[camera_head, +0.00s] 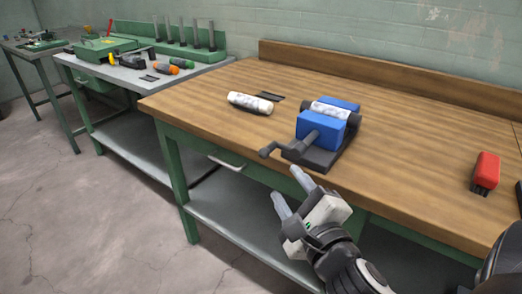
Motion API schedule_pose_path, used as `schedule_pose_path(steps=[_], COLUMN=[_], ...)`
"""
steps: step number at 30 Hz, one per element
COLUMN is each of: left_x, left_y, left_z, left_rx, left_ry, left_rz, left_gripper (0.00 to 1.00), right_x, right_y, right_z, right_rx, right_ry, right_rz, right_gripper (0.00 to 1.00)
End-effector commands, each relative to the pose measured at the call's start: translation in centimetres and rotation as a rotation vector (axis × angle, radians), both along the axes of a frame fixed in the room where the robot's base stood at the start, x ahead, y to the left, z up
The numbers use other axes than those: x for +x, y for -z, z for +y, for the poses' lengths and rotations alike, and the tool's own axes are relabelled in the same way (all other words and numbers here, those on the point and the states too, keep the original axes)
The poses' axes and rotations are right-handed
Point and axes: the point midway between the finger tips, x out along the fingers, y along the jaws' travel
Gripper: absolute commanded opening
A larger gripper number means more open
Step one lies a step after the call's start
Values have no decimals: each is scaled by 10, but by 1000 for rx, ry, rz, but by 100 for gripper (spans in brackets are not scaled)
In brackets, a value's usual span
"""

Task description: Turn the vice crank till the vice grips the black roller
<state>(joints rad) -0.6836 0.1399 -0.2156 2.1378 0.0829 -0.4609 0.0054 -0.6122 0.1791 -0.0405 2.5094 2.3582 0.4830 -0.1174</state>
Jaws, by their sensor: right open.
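The vice has blue jaws (318,132) on a dark base and stands near the front edge of the wooden bench. Its dark crank (272,149) sticks out toward the front left, over the bench edge. A roller (330,110) lies between the two blue jaws; a speckled white wrap covers its middle and its dark end shows. I cannot tell whether the jaws touch it. My right gripper (290,184) is open and empty, in front of the bench edge. Its fingers point up and left, just below the crank and apart from it. My left gripper is not in view.
A speckled white roll (250,103) and a flat black piece (270,96) lie left of the vice. A red brush (485,173) is at the right. A grey side bench (143,79) with tools and a green rack stands at the back left. The bench's front centre-right is clear.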

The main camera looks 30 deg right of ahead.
Motion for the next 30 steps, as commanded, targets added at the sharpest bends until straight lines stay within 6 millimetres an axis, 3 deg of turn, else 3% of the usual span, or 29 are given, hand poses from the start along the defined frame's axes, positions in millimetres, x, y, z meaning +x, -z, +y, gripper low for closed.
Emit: schedule_pose_path(steps=[2, 8, 18, 24, 30], left_x=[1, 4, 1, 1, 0], left_y=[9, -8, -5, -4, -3], left_z=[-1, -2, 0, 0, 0], left_rx=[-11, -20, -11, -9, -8], left_ry=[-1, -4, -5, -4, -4], left_rz=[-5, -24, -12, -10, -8], left_gripper=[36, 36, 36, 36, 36], right_x=[13, 54, 119, 136, 140], right_y=[3, -2, -1, 0, 0], right_z=[-1, -10, -23, -26, -27], right_rx=[-7, -6, -3, -4, -6], right_ry=[-8, -3, -4, -6, -6], right_rz=[-6, -2, 0, 2, 2], right_gripper=[47, 47, 47, 47, 47])
